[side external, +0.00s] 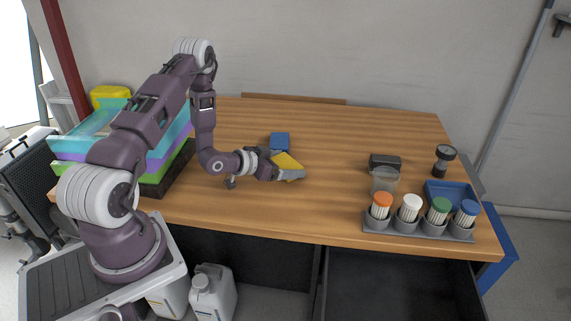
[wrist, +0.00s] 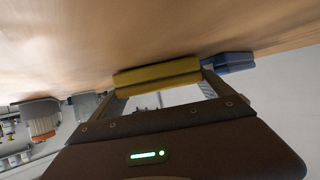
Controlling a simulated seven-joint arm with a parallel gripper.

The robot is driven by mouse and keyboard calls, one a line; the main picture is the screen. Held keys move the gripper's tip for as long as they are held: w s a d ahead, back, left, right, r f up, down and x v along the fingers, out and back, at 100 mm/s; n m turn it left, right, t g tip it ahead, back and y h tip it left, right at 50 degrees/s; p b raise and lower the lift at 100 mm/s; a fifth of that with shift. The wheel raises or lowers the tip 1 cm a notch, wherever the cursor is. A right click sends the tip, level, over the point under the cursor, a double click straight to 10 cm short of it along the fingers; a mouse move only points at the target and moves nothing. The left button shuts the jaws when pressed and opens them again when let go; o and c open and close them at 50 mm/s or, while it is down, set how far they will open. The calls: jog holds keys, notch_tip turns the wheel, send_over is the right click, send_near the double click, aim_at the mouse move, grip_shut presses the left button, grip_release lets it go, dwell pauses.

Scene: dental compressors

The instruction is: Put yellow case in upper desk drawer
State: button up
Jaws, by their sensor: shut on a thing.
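The yellow case (side external: 287,160) is held by my gripper (side external: 285,170) over the middle of the wooden desk. In the wrist view the yellow case (wrist: 157,76) lies between the two fingers of my gripper (wrist: 160,82), which are shut on it. The case is close to the desk top; I cannot tell whether it touches it. A drawer (side external: 400,285) at the lower right under the desk shows its dark inside and looks pulled out. A dark space (side external: 245,255) lies under the desk's left part.
A blue case (side external: 279,141) lies just behind the yellow one. At right are a rack (side external: 418,229) with several capped containers, a blue tray (side external: 450,194), a dark box (side external: 385,162) and a flashlight (side external: 444,158). Stacked coloured crates (side external: 170,165) stand at left. The desk's centre right is clear.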

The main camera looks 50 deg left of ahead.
jog(key=shift+f, duration=0.15)
